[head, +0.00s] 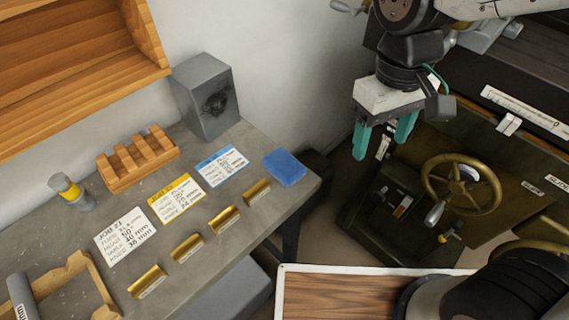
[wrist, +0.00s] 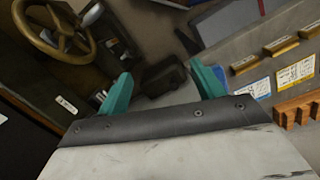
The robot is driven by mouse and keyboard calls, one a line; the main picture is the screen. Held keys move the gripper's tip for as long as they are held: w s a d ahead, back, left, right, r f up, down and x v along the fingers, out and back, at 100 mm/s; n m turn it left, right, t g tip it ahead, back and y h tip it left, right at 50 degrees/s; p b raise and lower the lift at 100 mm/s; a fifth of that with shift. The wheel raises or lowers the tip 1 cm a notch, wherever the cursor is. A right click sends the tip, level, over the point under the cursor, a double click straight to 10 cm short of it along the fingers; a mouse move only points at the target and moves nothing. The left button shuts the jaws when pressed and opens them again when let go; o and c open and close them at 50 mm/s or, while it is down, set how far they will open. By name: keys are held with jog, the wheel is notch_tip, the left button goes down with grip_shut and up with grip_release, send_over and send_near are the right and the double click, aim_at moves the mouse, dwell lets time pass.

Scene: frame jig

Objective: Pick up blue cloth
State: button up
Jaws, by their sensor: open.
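The blue cloth (head: 285,167) is a small folded pad lying flat on the right end of the grey bench in the head view. My gripper (head: 384,142) hangs to the right of the bench end, apart from the cloth, with its two teal fingers spread and nothing between them. In the wrist view my gripper (wrist: 160,76) is also open and empty. A bit of blue (wrist: 220,75) shows just beside the right finger there, probably the cloth, mostly hidden by the finger.
A grey block (head: 205,95) stands at the bench's back by the wall. Job cards (head: 221,166), brass pieces (head: 226,219) and a slotted wooden rack (head: 137,159) lie left of the cloth. A machine with a brass handwheel (head: 462,185) stands on the right, near my gripper.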

aim_at(284, 163)
jog(key=w+a+f+n, duration=0.1)
jog(key=a+f, duration=0.1)
jog(key=a, duration=0.3)
jog(key=w+a+f+n, duration=0.1)
jog(key=w+a+f, duration=0.1)
jog(key=a, duration=0.4)
jog(key=w+a+f+n+t, duration=0.1)
jog(key=w+a+f, duration=0.1)
jog(key=a, duration=0.3)
jog(key=shift+a+f+y, duration=0.25)
jog(key=shift+f+y, duration=0.05)
jog(key=shift+f, duration=0.55)
jog(key=f, duration=0.7)
jog(key=shift+w+d+f, duration=0.1)
jog(key=shift+d+f, duration=0.05)
jog(key=shift+d, duration=0.1)
jog(key=c, duration=0.7)
